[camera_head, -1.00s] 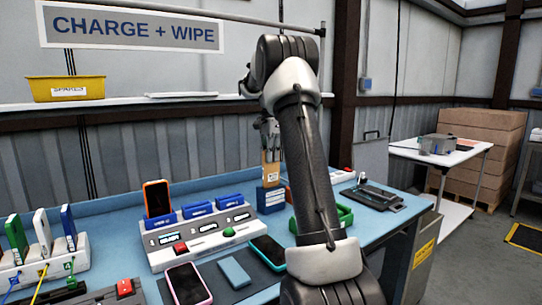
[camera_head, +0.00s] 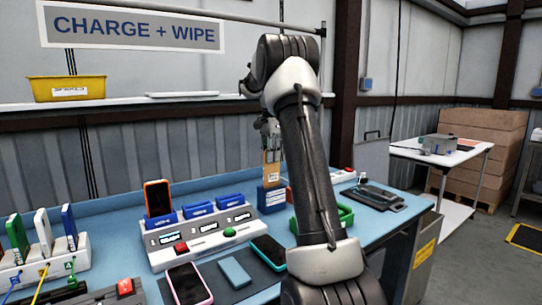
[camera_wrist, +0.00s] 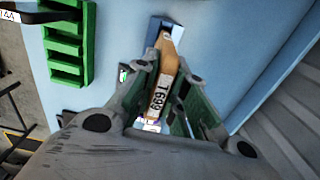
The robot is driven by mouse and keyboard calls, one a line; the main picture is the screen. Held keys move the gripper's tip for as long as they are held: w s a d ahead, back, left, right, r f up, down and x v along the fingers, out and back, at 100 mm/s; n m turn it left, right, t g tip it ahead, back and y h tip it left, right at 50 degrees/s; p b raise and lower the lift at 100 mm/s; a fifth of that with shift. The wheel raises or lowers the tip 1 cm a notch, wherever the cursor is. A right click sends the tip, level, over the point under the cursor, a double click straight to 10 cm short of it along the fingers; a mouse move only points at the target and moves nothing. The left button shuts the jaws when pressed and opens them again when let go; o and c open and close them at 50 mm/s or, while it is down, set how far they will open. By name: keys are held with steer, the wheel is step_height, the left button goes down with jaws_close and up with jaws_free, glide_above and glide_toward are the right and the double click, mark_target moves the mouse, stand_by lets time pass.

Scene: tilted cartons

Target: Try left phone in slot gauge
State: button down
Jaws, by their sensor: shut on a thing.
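My gripper (camera_head: 269,137) is shut on a tan-orange slab (camera_head: 271,168) with a white label. In the wrist view the slab (camera_wrist: 166,85) stands between the fingers, its label reading "T699"; whether it is a phone is unclear. It is held upright directly over a blue slotted block (camera_head: 272,200), which may be the slot gauge. In the wrist view the block (camera_wrist: 178,24) shows a dark opening by the slab's far end. I cannot tell whether the slab has entered the opening. A pink-cased phone (camera_head: 188,284) and a green-cased phone (camera_head: 268,251) lie on a dark mat.
An orange-cased phone (camera_head: 157,198) stands in a white charging dock (camera_head: 204,242) left of the gripper. A green rack (camera_wrist: 66,45) stands near the blue block. A rack with upright devices (camera_head: 42,262) is at far left. A grey tray (camera_head: 374,196) lies to the right.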

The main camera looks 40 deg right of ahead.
steer(key=shift+f, duration=0.85)
stand_by(6.1)
steer(key=shift+r, duration=2.95)
